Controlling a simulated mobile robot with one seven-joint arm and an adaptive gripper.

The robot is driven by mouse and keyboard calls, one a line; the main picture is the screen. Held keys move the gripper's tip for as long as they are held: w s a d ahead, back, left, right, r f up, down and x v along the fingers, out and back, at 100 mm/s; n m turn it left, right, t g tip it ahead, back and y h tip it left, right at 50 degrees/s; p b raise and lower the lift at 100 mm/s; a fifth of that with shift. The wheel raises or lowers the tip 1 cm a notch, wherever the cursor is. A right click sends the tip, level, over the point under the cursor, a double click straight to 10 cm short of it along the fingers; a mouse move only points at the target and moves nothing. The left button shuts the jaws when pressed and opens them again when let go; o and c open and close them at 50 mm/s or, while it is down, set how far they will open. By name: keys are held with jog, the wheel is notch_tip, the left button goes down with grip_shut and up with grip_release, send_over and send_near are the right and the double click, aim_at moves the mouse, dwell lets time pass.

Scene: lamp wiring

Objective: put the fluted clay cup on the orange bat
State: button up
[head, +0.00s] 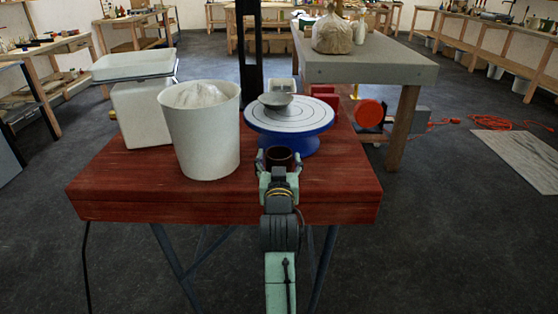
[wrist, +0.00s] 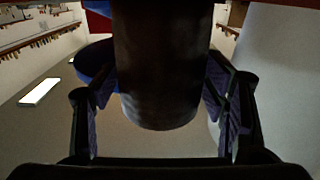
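A dark reddish-brown cup (head: 279,156) is upright between the fingers of my gripper (head: 278,168), near the front of the red table. Any fluting is too small to make out. In the wrist view the cup (wrist: 157,75) fills the middle. The finger pads of my gripper (wrist: 162,90) meet its left and right sides, so the gripper looks shut on it. The cup's base is hidden, so I cannot tell whether it touches the table. A round orange-red disc (head: 370,113), the only orange bat-like thing, shows face-on right of the table.
Red blocks (head: 325,94) stand behind. A grey-topped table (head: 370,68) is behind right. The red table's front right is clear.

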jog(key=shift+o, duration=0.6)
jog(key=shift+r, duration=0.1)
jog(key=s+p, duration=0.8)
jog(key=s, duration=0.4)
jog(key=shift+r, duration=0.1)
